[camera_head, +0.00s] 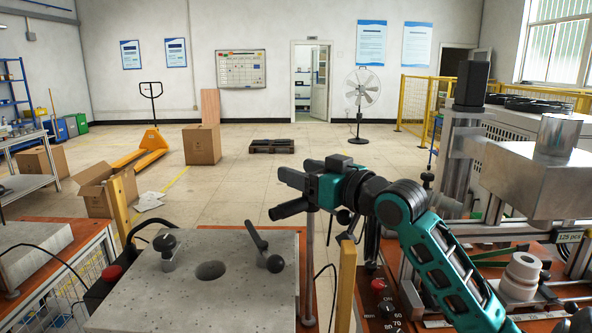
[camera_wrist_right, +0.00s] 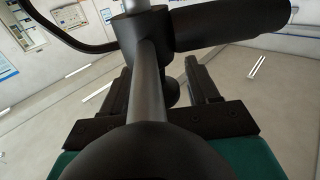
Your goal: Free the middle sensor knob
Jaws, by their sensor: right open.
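My right gripper (camera_head: 296,171) is open, reaching left across the right edge of the grey plate (camera_head: 215,308). Its fingers also show in the right wrist view (camera_wrist_right: 158,66), spread apart. A dark knob (camera_head: 346,216) is just below my right wrist, beside a thin upright post (camera_head: 310,270). In the right wrist view, a round dark knob (camera_wrist_right: 150,155) fills the near foreground. Its rod (camera_wrist_right: 150,75) runs between the fingers in the picture towards a black sensor body (camera_wrist_right: 225,22); I cannot tell whether they touch. That black cylinder also shows below the gripper (camera_head: 290,208). My left gripper is out of view.
A cable trails by the post. The heater machine (camera_head: 525,180) crowds the right side.

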